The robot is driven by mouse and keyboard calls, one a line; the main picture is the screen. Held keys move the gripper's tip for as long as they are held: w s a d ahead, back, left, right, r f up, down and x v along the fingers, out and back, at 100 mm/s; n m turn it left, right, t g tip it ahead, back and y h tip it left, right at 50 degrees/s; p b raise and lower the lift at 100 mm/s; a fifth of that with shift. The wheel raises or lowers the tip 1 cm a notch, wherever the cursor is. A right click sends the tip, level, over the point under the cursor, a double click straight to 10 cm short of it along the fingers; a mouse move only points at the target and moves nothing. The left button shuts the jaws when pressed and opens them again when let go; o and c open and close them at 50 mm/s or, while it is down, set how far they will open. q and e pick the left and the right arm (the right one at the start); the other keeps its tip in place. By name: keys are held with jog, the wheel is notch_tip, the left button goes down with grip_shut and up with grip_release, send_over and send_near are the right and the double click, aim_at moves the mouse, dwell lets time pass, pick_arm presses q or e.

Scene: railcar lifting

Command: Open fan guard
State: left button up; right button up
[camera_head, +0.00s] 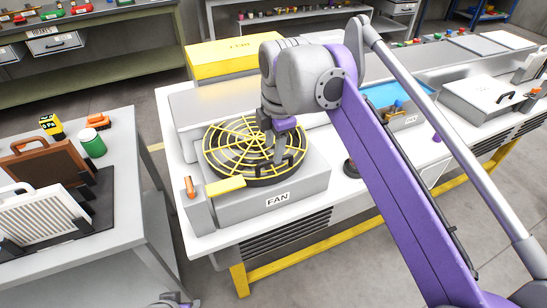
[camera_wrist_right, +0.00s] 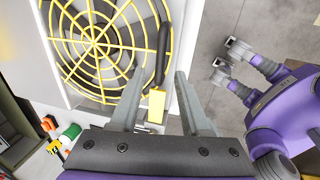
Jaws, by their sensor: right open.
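The fan guard (camera_head: 232,140) is a round yellow wire grille lying flat on the grey box labelled FAN (camera_head: 312,176). It also shows in the wrist view (camera_wrist_right: 95,45). A black handle (camera_wrist_right: 163,50) sits at the guard's edge. A yellow tab (camera_head: 226,186) juts from the guard's front left. My right gripper (camera_head: 280,160) is open above the guard near the handle. In the wrist view its fingers (camera_wrist_right: 160,103) are spread, with the handle and tab showing between them; contact cannot be told. My left gripper (camera_wrist_right: 229,62) is apart from the guard, its fingers spread.
A grey block with an orange switch (camera_head: 190,187) stands left of the fan box. A yellow box (camera_head: 220,60) is behind. A blue tray (camera_head: 398,98) and grey case (camera_head: 480,98) are to the right. A side table (camera_head: 120,165) holds filters and a green can (camera_head: 92,143).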

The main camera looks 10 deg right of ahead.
jog(key=shift+w+a+f+b, duration=0.1)
jog(key=shift+w+f+b, duration=0.1)
jog(key=shift+f, duration=0.7)
jog(key=shift+w+f+b, duration=0.1)
jog(key=shift+w+f, duration=0.05)
jog(key=shift+f, duration=0.75)
grip_shut()
